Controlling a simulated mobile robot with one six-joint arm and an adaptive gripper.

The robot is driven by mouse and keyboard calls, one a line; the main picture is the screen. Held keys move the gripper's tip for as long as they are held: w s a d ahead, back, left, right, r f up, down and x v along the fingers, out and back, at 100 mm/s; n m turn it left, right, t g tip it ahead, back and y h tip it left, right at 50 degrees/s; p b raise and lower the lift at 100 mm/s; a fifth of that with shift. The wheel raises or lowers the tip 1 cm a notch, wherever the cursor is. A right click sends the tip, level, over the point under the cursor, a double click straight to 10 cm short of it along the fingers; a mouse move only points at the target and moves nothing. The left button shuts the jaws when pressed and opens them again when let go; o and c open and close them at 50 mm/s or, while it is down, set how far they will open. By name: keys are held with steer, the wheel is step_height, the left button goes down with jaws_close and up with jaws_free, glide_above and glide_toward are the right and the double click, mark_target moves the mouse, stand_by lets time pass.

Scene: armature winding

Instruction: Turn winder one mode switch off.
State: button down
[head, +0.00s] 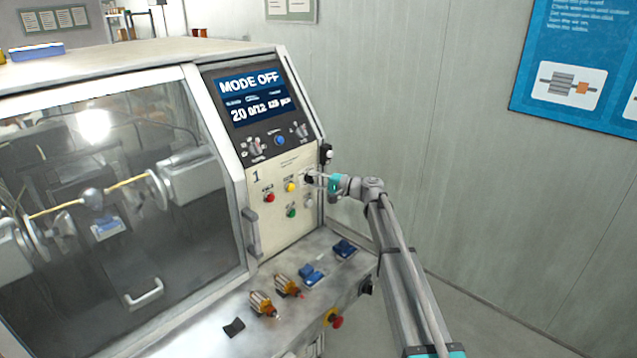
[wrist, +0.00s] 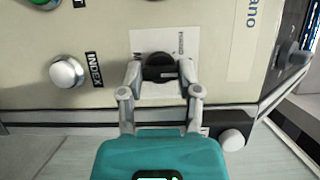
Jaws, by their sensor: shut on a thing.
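Winder one (head: 283,207) is the machine with the "1" on its cream panel. Its screen (head: 252,94) reads "MODE OFF". The mode switch, a black rotary knob (wrist: 159,66) on a white label plate, sits between my gripper's fingertips in the wrist view. My gripper (head: 314,178) reaches the right edge of the panel in the head view, and it also shows in the wrist view (wrist: 160,75). Its fingers are shut on the knob from both sides. The label's small text is too blurred to read, and the gripper hides most of the knob in the head view.
A silver INDEX button (wrist: 66,73) is left of the knob in the wrist view. Red (head: 269,197), yellow (head: 290,187) and green (head: 291,212) buttons are close by on the panel. Armatures (head: 262,303) and blue parts (head: 311,275) lie on the ledge below. A red emergency button (head: 335,321) is on its front.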

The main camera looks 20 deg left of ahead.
steer(key=shift+a, duration=0.2)
steer(key=shift+c, duration=1.5)
jaws_free()
steer(key=shift+s, duration=0.1)
steer(key=shift+d, duration=0.15)
steer(key=shift+d, duration=0.15)
steer(key=d, duration=1.1)
steer(key=shift+d, duration=0.2)
steer(key=shift+f, duration=0.1)
